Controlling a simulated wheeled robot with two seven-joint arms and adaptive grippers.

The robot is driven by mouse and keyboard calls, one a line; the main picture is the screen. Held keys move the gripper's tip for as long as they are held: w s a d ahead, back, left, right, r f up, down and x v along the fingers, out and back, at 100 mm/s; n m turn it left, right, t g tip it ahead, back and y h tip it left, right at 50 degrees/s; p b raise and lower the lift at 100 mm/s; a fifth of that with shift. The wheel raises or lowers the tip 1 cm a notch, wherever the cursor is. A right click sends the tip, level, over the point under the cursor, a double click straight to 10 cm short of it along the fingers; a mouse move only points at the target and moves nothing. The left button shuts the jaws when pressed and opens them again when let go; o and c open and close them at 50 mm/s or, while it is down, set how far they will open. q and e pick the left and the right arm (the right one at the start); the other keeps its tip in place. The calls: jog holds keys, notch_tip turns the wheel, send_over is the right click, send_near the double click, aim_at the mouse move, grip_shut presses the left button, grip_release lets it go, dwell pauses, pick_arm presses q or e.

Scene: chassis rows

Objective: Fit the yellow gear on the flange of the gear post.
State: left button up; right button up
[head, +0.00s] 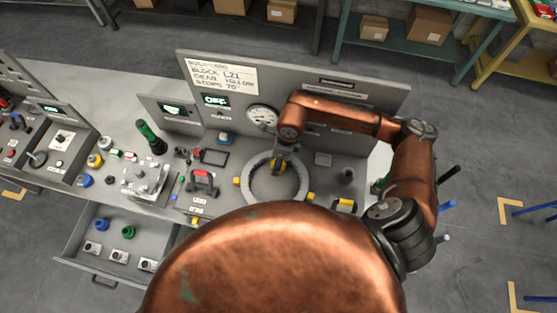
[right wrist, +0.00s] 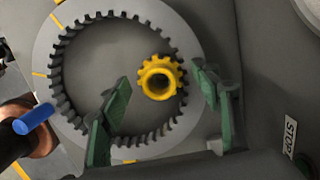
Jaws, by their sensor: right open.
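The yellow gear (right wrist: 157,78) shows in the right wrist view inside a grey toothed ring (right wrist: 55,70), close to the ring's right-hand teeth. Its round collar faces the camera, with a dark hole in the middle. I cannot tell whether it sits on the flange, and the gear post itself is hidden. My right gripper (right wrist: 162,100) has green fingers. They are spread apart on either side of the gear, with a gap on each side. In the head view, my right gripper (head: 282,158) is over the ring (head: 249,184). My left gripper is not in view.
A panel stands behind the ring with a dial (head: 262,117) and a written sign (head: 222,74). A red-handled part (head: 203,180) is left of the ring. An open drawer (head: 112,268) with blue and green pieces is at the lower left. My own copper body hides the front.

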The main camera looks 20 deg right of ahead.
notch_tip(320, 180, up, 12)
jog(key=s+d, duration=0.1)
jog(key=shift+d+f, duration=0.15)
jog(key=shift+d, duration=0.05)
dwell(0.5)
